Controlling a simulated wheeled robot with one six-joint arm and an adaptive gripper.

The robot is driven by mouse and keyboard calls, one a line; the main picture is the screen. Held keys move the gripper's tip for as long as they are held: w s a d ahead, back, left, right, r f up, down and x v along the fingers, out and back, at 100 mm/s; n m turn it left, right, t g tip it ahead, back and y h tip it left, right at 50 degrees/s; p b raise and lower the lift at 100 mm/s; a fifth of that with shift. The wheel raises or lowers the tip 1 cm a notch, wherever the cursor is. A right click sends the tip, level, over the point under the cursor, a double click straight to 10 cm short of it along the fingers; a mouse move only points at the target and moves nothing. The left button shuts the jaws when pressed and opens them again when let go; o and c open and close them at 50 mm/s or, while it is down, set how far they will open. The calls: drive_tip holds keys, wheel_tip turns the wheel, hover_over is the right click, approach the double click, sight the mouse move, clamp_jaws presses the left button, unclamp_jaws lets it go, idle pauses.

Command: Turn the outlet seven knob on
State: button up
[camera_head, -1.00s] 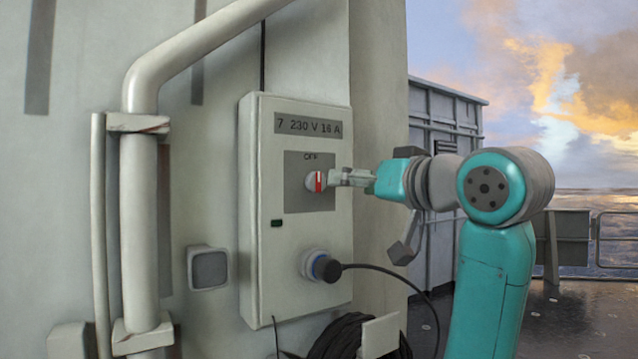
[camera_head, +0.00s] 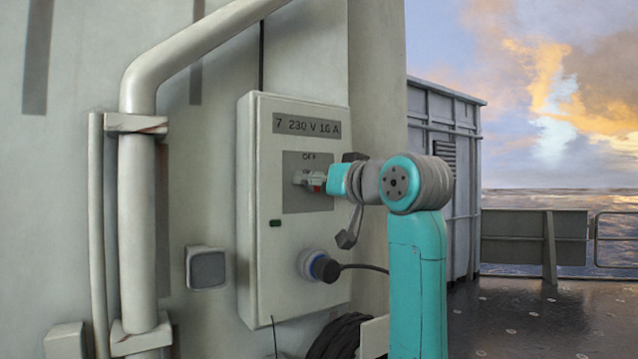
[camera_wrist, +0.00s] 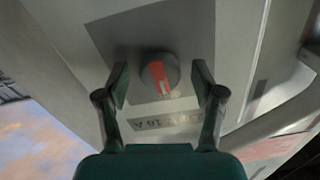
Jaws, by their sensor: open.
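The outlet seven box (camera_head: 256,250) is a pale grey cabinet on the wall, labelled "7 230 V 16 A". Its knob (camera_wrist: 158,74) is round and grey with a red bar, set on a dark grey plate (camera_head: 322,202) below the word OFF. In the head view my gripper (camera_head: 308,179) reaches the knob from the right and covers most of it. In the wrist view my gripper (camera_wrist: 160,88) is open, one finger on each side of the knob, with gaps showing. The red bar lies roughly towards the label side.
A blue-capped plug (camera_head: 326,269) with a black cable sits in the socket below the knob. A small green indicator (camera_head: 276,223) is on the box. A thick pipe (camera_head: 138,220) runs along the wall at left. Open deck (camera_head: 530,320) lies at right.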

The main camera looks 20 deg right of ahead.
drive_tip(key=shift+c, duration=0.3)
drive_tip(key=c, duration=1.1)
drive_tip(key=shift+m, duration=8.9)
